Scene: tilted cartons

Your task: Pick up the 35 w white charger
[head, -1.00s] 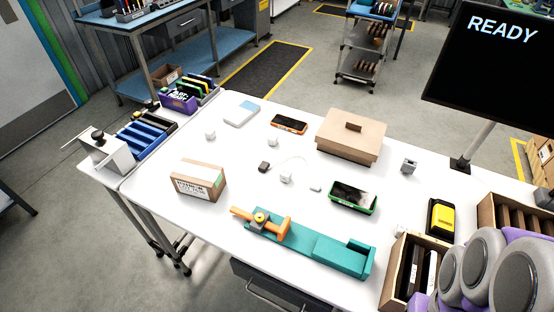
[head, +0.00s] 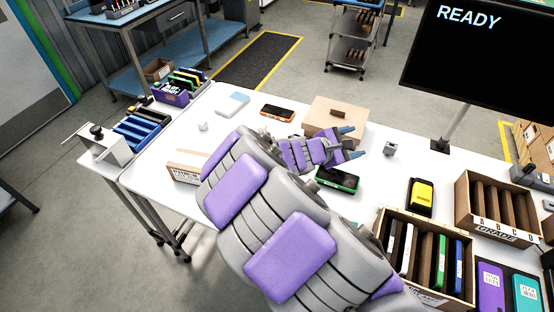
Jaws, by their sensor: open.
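A small white block (head: 203,126), which looks like a charger, sits on the left part of the white table (head: 180,142). No wattage label is readable, so I cannot tell whether it is the 35 w one. My gripper (head: 357,142) is open over the table, its fingers pointing right near the front right of the cardboard box (head: 335,119). Nothing shows between the fingers. My purple and grey arm hides the middle of the table, where other small white blocks showed earlier.
A green-edged phone (head: 337,180) lies just below my gripper. A small grey block (head: 390,148) stands to its right. An orange phone (head: 277,113) lies at the back. A yellow device (head: 421,196) and a wooden slotted box (head: 398,218) stand at the right.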

